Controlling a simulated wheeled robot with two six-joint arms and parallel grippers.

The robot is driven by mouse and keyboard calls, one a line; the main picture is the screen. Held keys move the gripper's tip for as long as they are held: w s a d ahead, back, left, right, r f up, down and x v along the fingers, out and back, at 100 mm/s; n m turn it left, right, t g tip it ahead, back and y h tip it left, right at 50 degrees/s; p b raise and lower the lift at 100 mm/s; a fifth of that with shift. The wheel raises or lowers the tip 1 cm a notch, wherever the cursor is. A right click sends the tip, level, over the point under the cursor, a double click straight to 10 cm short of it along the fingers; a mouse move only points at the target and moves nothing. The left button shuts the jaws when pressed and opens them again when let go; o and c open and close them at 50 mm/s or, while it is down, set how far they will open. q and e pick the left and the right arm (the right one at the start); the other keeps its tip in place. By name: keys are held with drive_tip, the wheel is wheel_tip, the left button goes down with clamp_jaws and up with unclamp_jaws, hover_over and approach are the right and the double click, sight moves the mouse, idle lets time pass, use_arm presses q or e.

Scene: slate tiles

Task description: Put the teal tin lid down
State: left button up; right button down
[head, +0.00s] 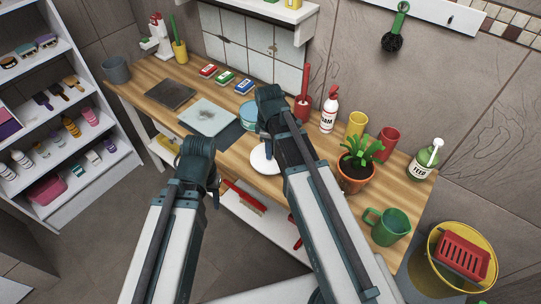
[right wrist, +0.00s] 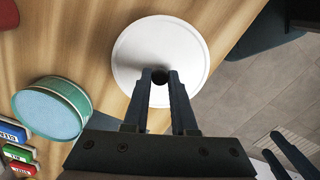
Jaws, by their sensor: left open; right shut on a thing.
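The lid is a white disc (right wrist: 132,58) with a dark knob in the right wrist view. It also shows as a white disc (head: 259,160) in the head view, near the front edge of the wooden counter. My right gripper (right wrist: 160,77) is shut on the knob from above; I cannot tell whether the lid touches the counter. The round teal tin (right wrist: 50,107) stands beside the lid, apart from it; in the head view the tin (head: 248,114) is partly hidden by my right arm. My left gripper (head: 214,196) is open and empty, in front of the counter edge.
Behind the tin lie several small coloured boxes (head: 243,87). A pale square slab (head: 207,117) lies left of the tin. A potted plant (head: 357,170), a green mug (head: 386,226) and a red-capped bottle (head: 329,112) stand to the right. Bare wood shows around the lid.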

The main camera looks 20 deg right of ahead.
wheel_tip(320, 180, down, 4)
drive_tip(key=b, duration=0.3)
drive_tip(key=shift+w+d+r+b, duration=0.1)
drive_tip(key=shift+w+b, duration=0.05)
drive_tip(key=shift+b, duration=0.2)
drive_tip(key=shift+r, duration=0.15)
drive_tip(key=c, duration=0.7)
unclamp_jaws()
wheel_tip(320, 180, up, 12)
drive_tip(key=p, duration=1.2)
drive_tip(key=s+a+m, duration=0.2)
drive_tip(key=s+a, duration=0.1)
drive_tip(key=s, duration=0.1)
drive_tip(key=s+a+m, duration=0.3)
drive_tip(key=s+a, duration=0.1)
drive_tip(key=s, duration=0.1)
drive_tip(key=s+a+m+h, duration=0.1)
drive_tip(key=s+a+m, duration=0.2)
drive_tip(key=s, duration=0.2)
drive_tip(key=shift+s+a, duration=0.15)
drive_tip(key=shift+a, duration=0.05)
